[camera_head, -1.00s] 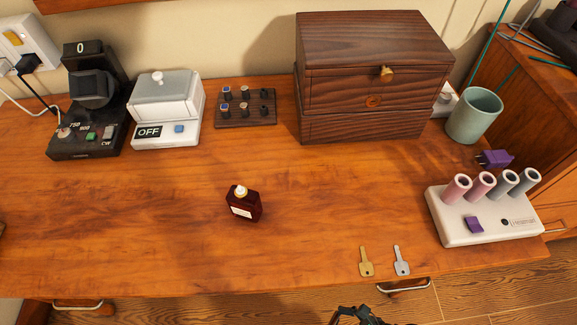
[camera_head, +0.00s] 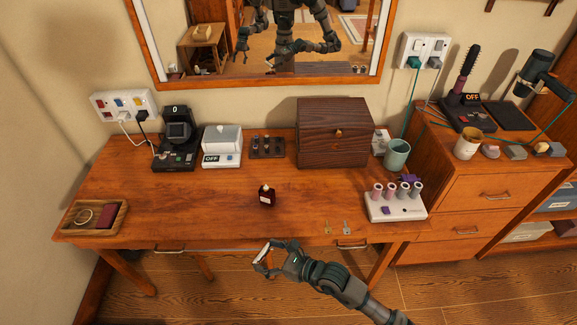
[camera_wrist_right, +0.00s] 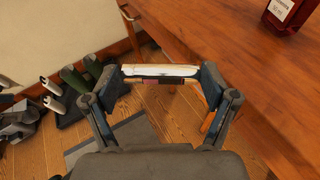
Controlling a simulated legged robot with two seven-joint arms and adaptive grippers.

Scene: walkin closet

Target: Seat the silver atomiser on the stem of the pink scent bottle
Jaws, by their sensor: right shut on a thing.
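The only bottle I see is a small dark red one (camera_head: 267,197) with a pale label and a cream top, upright on the middle of the desk. Its lower part shows at the top right of the right wrist view (camera_wrist_right: 290,10). My right gripper (camera_head: 264,256) is in front of the desk's front edge, nearer to me than the bottle. In the right wrist view, a pale, shiny bar-like thing (camera_wrist_right: 160,71) spans between its fingertips. I cannot tell for certain whether it is the silver atomiser. My left gripper shows only as a reflection in the mirror.
A wooden chest (camera_head: 335,135) stands at the back of the desk (camera_head: 200,205). A white roller stand (camera_head: 398,209) is at the right, with two keys (camera_head: 337,228) near the front edge. A wooden tray (camera_head: 95,217) is at the left. The desk around the bottle is clear.

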